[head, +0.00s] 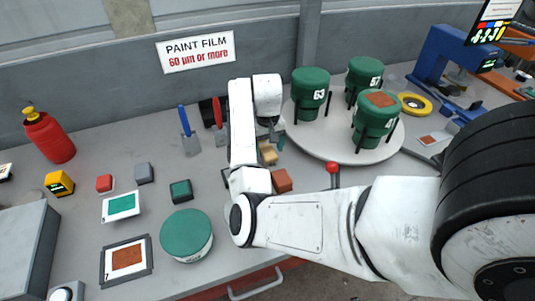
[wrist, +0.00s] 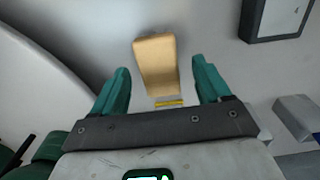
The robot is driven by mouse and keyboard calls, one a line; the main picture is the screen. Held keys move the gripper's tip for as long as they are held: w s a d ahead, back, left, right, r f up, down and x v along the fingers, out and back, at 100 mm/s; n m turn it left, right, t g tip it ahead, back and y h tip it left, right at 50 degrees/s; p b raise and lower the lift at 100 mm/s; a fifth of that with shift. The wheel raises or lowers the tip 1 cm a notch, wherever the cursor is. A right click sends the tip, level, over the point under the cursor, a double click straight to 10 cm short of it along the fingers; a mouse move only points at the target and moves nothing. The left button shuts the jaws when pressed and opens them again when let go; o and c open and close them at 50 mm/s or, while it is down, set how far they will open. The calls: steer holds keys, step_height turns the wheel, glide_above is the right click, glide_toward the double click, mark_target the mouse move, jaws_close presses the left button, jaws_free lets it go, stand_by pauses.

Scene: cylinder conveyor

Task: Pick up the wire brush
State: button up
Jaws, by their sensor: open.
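A tan wooden block (wrist: 156,65) with a thin yellow strip at its near end shows in the wrist view. It looks like the wire brush, but I cannot make out bristles. In the head view the tan block (head: 268,153) lies on the bench beside the round platform, partly behind my arm. My gripper (wrist: 160,72) has two teal fingers spread wide, one on each side of the block, with clear gaps.
A round white platform (head: 345,150) with several green canisters stands close on the right. A reddish block (head: 282,181) and a red-knobbed lever (head: 333,170) are near. Blue (head: 185,122) and red-handled scrapers (head: 217,113) are left of my arm. A green-lidded tin (head: 187,234) stands in front.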

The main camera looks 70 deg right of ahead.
steer(key=shift+f, duration=1.1)
steer(key=c, duration=1.1)
steer(key=shift+r, duration=0.1)
steer(key=shift+r, duration=0.45)
step_height(320, 180, up, 2)
steer(key=shift+d+b, duration=0.1)
steer(key=shift+b, duration=0.3)
steer(key=shift+s+a+r+p, duration=0.95)
steer(key=shift+s+r, duration=0.7)
steer(key=shift+s, duration=0.55)
steer(key=shift+s+a+r+p, duration=0.75)
steer(key=shift+s+r+p, duration=0.35)
steer(key=shift+s+r, duration=0.85)
steer(key=shift+s+a+r+p, duration=0.95)
steer(key=shift+s+r, duration=0.4)
steer(key=shift+s, duration=1.1)
steer(key=shift+d, duration=0.1)
